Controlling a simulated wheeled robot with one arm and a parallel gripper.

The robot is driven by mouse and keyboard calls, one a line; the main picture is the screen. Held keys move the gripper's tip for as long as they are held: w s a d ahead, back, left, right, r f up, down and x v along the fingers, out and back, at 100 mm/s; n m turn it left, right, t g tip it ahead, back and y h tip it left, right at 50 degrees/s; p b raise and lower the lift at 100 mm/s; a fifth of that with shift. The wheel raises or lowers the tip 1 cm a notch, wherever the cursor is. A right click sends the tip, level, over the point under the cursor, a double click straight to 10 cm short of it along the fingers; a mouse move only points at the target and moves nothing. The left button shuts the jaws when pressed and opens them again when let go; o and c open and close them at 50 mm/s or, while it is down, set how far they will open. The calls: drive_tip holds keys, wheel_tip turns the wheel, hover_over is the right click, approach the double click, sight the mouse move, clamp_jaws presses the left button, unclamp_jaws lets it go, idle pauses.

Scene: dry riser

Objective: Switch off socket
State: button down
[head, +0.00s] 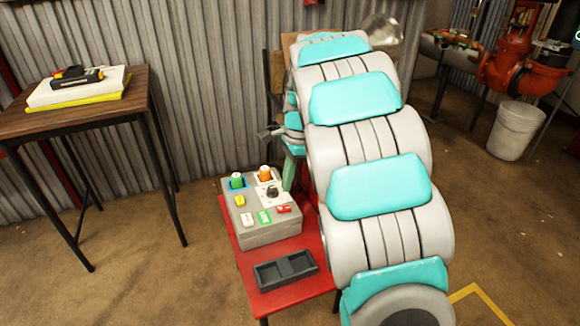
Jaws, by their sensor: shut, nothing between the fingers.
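A grey control box (268,230) stands on a red table. On its top are a green cylinder (237,181) on a blue plate, an orange-topped cylinder (265,174), a black knob (272,192) on a white plate and a yellow piece (240,201). Along its near side are a white switch (247,219), a green one (264,217) and a red one (284,209). I cannot tell which part is the socket's switch, or its position. My gripper (287,184) shows partly beside my arm, shut and empty, close to the box's far right corner. My arm hides much of it.
A wooden table (40,122) with stacked items stands left. Red pipework (517,70) and a white bucket (515,130) are at right. Corrugated wall closes the back. Floor between the tables is clear.

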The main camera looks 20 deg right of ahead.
sight(281, 209)
drive_tip(key=f, duration=0.3)
drive_tip(key=a+f, duration=0.1)
drive_tip(key=f, duration=0.2)
drive_tip(key=shift+a+f, duration=0.15)
drive_tip(key=shift+f, duration=0.05)
